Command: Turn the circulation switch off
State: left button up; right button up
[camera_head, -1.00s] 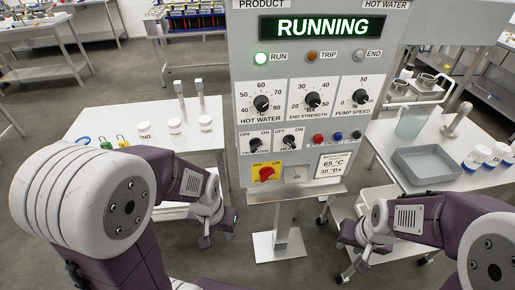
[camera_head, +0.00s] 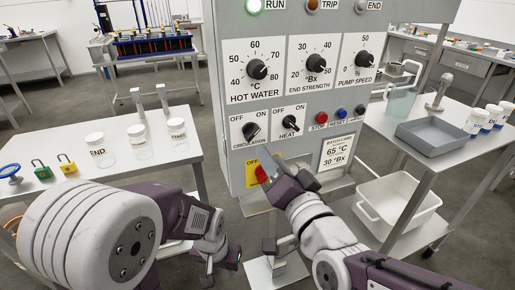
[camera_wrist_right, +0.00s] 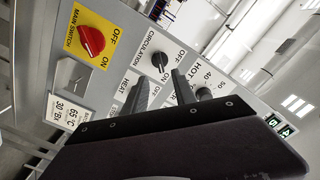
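The circulation switch (camera_head: 252,130) is a black knob on the grey panel, between OFF and ON labels. Its pointer appears turned toward ON. It also shows in the right wrist view (camera_wrist_right: 160,62), just beyond my fingers. My right gripper (camera_head: 268,162) is in front of the panel, below the circulation switch and over part of the yellow main switch plate. In the right wrist view its two dark fingers (camera_wrist_right: 160,92) are apart with nothing between them, short of the knob. My left gripper (camera_head: 222,260) hangs low left of the panel, open and empty.
The heat switch (camera_head: 290,123) is close to the right of the circulation switch. The red main switch (camera_wrist_right: 91,41) is below it. Hot water (camera_head: 257,69), end strength and pump speed dials sit above. Tables with jars and a grey tray (camera_head: 437,137) flank the panel.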

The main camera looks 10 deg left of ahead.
aim_at(254, 135)
jog(key=x, duration=0.9)
jog(key=shift+s, duration=0.1)
grip_shut()
